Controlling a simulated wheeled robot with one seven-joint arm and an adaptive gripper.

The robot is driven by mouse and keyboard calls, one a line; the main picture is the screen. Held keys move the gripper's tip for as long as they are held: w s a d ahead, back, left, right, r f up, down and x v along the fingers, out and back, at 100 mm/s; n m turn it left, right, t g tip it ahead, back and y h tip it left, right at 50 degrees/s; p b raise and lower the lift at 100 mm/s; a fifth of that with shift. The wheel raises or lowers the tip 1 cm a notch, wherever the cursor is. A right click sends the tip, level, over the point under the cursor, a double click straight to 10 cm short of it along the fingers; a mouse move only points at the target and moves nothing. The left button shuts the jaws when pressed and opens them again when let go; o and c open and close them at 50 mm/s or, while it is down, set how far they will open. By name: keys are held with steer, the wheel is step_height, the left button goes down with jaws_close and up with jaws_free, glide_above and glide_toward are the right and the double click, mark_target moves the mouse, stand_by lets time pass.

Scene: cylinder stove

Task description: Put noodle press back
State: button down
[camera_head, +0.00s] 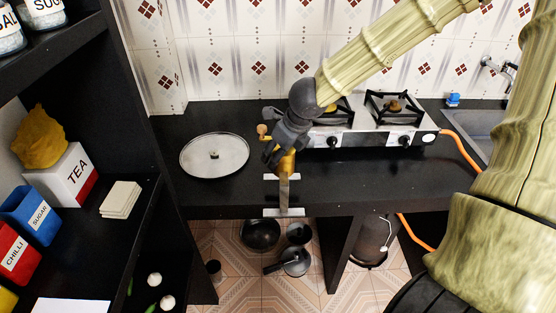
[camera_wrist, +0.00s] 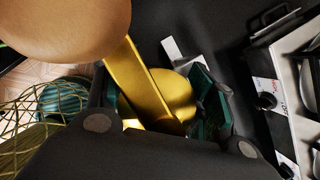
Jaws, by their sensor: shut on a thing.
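My gripper (camera_head: 285,150) is above the front part of the black counter (camera_head: 350,180), left of the stove. It is shut on a gold-coloured metal tool, which I take for the noodle press (camera_head: 288,164). A round tan knob (camera_head: 262,129) shows at its left side. In the wrist view, the press (camera_wrist: 150,90) appears as a gold bar and rounded body between teal-padded fingers (camera_wrist: 165,110), with the large tan knob (camera_wrist: 65,25) close to the camera. A grey metal I-shaped piece (camera_head: 283,190) shows just below the press; I cannot tell whether they are joined.
A round lid (camera_head: 214,156) lies on the counter at left. A two-burner stove (camera_head: 375,125) stands behind right, with an orange hose (camera_head: 455,147). A dark shelf (camera_head: 180,235) with tea, sugar and chilli containers is at left. Several pots sit on the floor below. A sink (camera_head: 475,125) is far right.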

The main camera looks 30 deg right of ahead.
steer(key=w+d+f+p, duration=0.2)
steer(key=w+d, duration=0.1)
steer(key=w, duration=0.3)
steer(key=w+d+f+p, duration=0.2)
steer(key=w+d+p, duration=0.1)
steer(key=w, duration=0.4)
steer(key=shift+d+f, duration=0.35)
steer(key=shift+f, duration=0.05)
stand_by(0.5)
steer(key=c, duration=0.5)
jaws_free()
steer(key=shift+s, duration=0.15)
steer(key=shift+c, duration=0.2)
steer(key=shift+f, duration=0.1)
steer(key=v, duration=1.2)
